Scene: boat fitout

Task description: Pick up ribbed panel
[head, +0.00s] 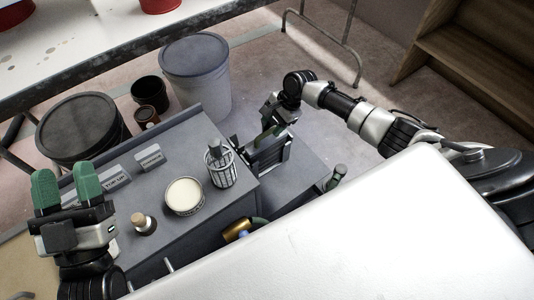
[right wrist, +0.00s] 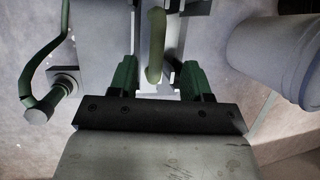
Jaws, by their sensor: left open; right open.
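I cannot surely pick out the ribbed panel. A grey upright piece (head: 270,157) stands at the right end of the grey bench, right by my right gripper; I cannot make out ribs on it. My right gripper (head: 264,138) is over this end, its fingers pointing down and partly hidden. In the right wrist view its green fingers (right wrist: 156,80) are apart, with an olive curved bar (right wrist: 155,45) showing between and beyond them; I cannot tell whether they touch it. My left gripper (head: 66,187) is open and empty at the left, above the bench's left end.
On the grey bench (head: 195,134) stand a wire cage (head: 220,172), a round cream-topped tin (head: 184,196), a wooden-knobbed piece (head: 143,222) and small label blocks (head: 148,157). Behind are a large grey bucket (head: 196,75) and a dark-lidded drum (head: 82,130). A white surface fills the front.

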